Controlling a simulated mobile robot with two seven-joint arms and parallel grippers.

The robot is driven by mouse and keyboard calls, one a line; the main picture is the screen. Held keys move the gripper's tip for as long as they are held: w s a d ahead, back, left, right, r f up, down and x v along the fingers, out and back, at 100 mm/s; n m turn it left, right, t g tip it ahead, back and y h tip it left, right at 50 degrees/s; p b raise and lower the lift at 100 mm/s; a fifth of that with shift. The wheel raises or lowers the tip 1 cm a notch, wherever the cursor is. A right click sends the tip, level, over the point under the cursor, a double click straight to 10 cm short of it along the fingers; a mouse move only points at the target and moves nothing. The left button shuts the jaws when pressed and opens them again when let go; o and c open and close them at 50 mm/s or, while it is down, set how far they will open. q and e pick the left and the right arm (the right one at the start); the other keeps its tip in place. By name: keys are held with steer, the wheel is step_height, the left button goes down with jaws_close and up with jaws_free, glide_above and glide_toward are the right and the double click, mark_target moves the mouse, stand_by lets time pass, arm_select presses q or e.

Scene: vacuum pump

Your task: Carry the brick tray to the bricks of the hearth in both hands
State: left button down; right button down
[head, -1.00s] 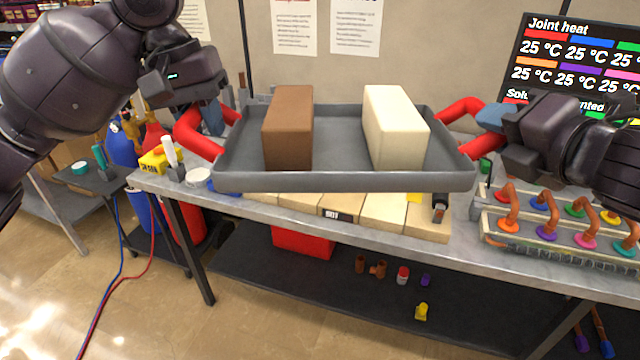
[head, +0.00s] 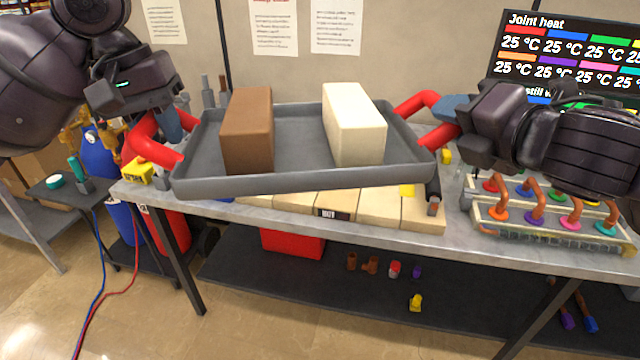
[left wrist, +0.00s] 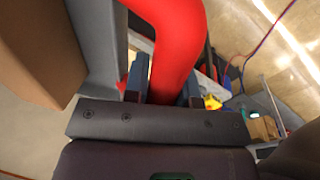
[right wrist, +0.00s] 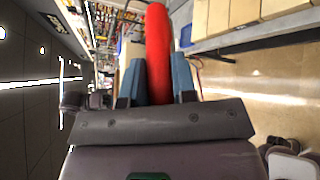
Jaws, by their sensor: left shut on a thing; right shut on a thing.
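The grey brick tray (head: 300,180) hangs in the air above the workbench, its left end slightly lower than its right in the head view. A brown brick (head: 248,130) stands in its left half and a cream brick (head: 354,124) in its right half, apart from each other. My left gripper (head: 168,128) is shut on the tray's red left handle (left wrist: 180,50). My right gripper (head: 455,112) is shut on the red right handle (right wrist: 159,50). The pale hearth bricks (head: 380,208) lie in a row on the bench, partly hidden under the tray's front edge.
The workbench (head: 500,250) runs across the view. A rack of coloured pipe fittings (head: 545,215) stands on its right, below the joint heat screen (head: 570,60). A yellow box (head: 137,172) is at the left end. Small fittings lie on the lower shelf (head: 300,275).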

stand_by(0.6)
